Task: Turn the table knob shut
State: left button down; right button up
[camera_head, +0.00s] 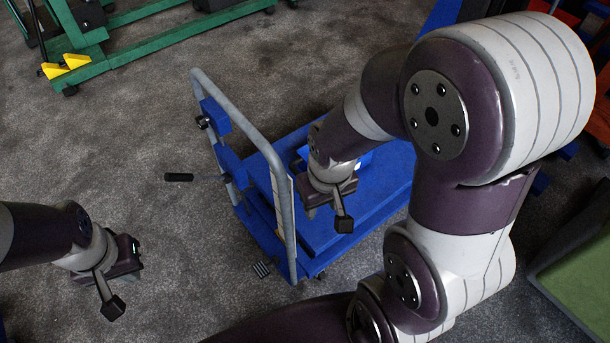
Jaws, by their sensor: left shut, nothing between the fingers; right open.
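A blue trolley jack with a flat table (375,190) and a grey tubular handle (281,190) stands in the middle. A small black knob-like part (203,122) sits at the left side of the handle frame; I cannot tell whether it is the table knob or how it is turned. A rod with a black grip (179,177) sticks out to the left. My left gripper (112,306) is shut and empty, over the floor at lower left, apart from the trolley. My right gripper (338,219) is open over the blue table, right of the handle. My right arm hides part of the table.
A black foot pedal (261,268) is low at the trolley's front. A green frame (140,50) with yellow parts stands at upper left. A green-topped object (585,285) is at lower right. Grey floor is clear left of the trolley.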

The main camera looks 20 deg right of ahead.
aim_at(202, 122)
jog(key=i+j, duration=0.15)
jog(key=i+j+u, duration=0.1)
jog(key=i+j, duration=0.2)
jog(key=i+j+u, duration=0.15)
jog(key=i+j, duration=0.15)
jog(key=i, duration=0.25)
